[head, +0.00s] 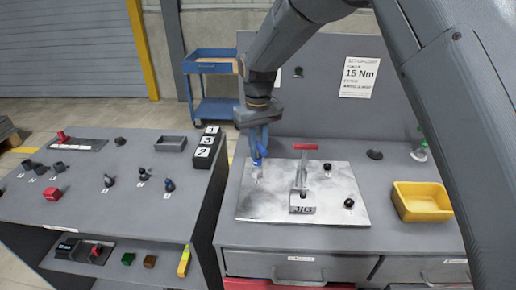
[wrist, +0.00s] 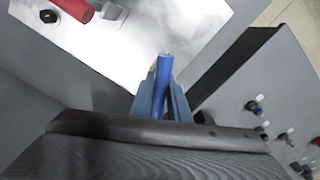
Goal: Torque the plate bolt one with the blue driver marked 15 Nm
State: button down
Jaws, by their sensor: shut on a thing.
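My gripper (head: 260,147) is shut on the blue driver (head: 257,158), over the left part of the steel plate. The driver also shows in the wrist view (wrist: 162,86) between the fingers, pointing away from the camera. In the head view its lower end is near the plate's left side; I cannot tell whether it touches a bolt. The plate (head: 262,206) lies flat on the right bench and carries a jig block (head: 302,210) and a red-handled clamp (head: 305,147). Dark bolt heads show at the plate's right (head: 349,203) and back right (head: 327,167). A sign (head: 360,74) reads 15 Nm.
A yellow bin (head: 421,202) stands right of the plate. The left bench (head: 90,205) holds several small tools, a grey tray (head: 170,144) and numbered black blocks (head: 207,141). A gap separates the benches. A blue cart (head: 212,67) stands behind.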

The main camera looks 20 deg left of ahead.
jog(key=shift+m+p, duration=0.3)
jog(key=shift+m, duration=0.6)
jog(key=shift+a+m+p, duration=0.1)
jog(key=shift+m+p, duration=0.4)
jog(key=shift+m, duration=0.7)
jog(key=shift+m+p, duration=0.45)
jog(key=shift+m, duration=0.65)
